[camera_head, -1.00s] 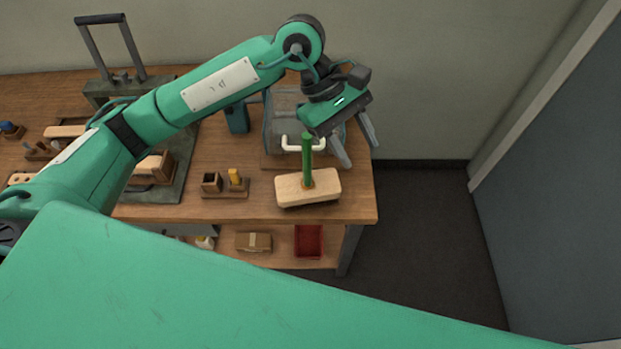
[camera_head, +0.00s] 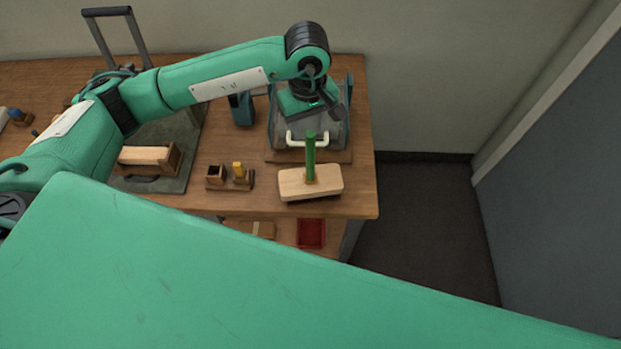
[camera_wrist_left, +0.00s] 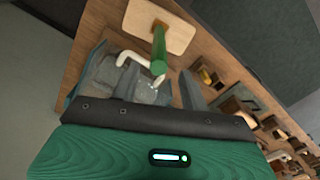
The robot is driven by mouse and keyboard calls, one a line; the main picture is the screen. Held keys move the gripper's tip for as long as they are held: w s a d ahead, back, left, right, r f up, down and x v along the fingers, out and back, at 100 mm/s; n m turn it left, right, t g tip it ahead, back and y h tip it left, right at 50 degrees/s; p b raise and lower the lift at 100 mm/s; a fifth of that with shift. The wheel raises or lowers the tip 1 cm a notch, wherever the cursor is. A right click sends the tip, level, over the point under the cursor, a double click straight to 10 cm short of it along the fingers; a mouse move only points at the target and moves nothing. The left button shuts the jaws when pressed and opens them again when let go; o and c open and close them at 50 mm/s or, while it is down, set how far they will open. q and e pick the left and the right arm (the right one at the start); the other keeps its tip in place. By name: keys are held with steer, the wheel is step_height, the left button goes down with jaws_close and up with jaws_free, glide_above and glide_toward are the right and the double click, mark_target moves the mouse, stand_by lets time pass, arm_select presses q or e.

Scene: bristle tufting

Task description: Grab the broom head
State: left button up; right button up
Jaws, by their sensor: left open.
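The broom head is a pale wooden block (camera_head: 296,184) with a green upright handle (camera_head: 310,158), standing near the table's front right corner. In the left wrist view the block (camera_wrist_left: 178,32) is at the top and the green handle (camera_wrist_left: 159,48) points toward the camera. My left gripper (camera_head: 310,103) is behind the broom head, over a clear bin, and its fingers are mostly hidden in the head view. In the wrist view the gripper (camera_wrist_left: 158,84) is open, its fingers apart with nothing held between them. My right gripper is not in view.
The clear bin (camera_head: 338,135) with a white handle (camera_head: 293,140) stands right behind the broom head. Small wooden blocks (camera_head: 215,174) sit to its left, and a dark mat (camera_head: 160,184) lies further left. A red tray (camera_head: 311,233) is on the lower shelf.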

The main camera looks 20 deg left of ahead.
mark_target(310, 141)
arm_select(q)
steer(key=shift+d+f+p, duration=0.1)
steer(key=shift+f+p, duration=0.3)
steer(key=shift+p, duration=0.05)
step_height(310, 141, down, 4)
steer(key=p, duration=0.2)
steer(key=shift+s+d+p, duration=0.1)
steer(key=shift+d+p, duration=0.05)
steer(key=shift+p, duration=0.15)
steer(key=shift+f, duration=0.3)
steer(key=shift+c, duration=0.3)
jaws_close()
